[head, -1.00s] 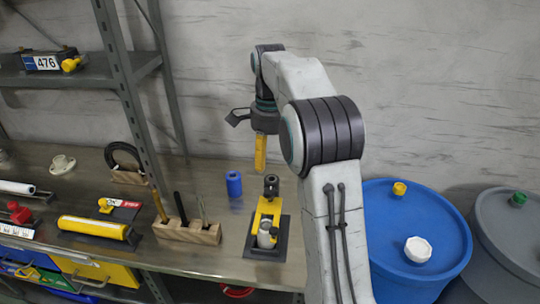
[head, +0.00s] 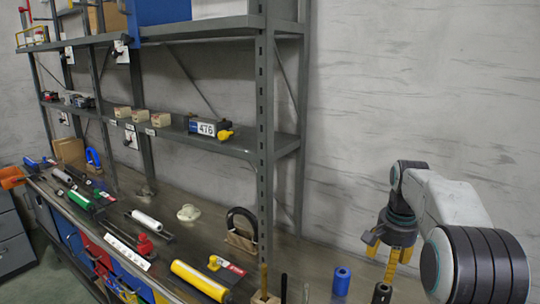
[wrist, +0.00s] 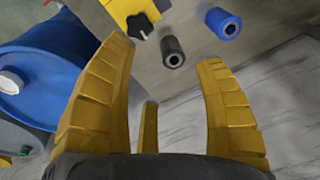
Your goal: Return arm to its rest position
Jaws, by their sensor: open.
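My gripper (head: 398,256) is at the right of the head view, at the end of my raised arm, with its yellow fingers pointing down. In the wrist view my gripper (wrist: 165,75) has its fingers spread wide apart with nothing between them. A blue cylinder (head: 342,281) stands on the bench to the left of my gripper. A dark cylinder (head: 382,293) stands near it, partly cut off by the frame's lower edge. Both cylinders also show beyond the fingertips in the wrist view, the dark one (wrist: 172,52) and the blue one (wrist: 223,23), apart from the fingers.
A grey metal shelf rack (head: 265,150) rises from the bench. Blue drums (wrist: 45,75) stand beside the bench in the wrist view. The wall behind my arm is bare.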

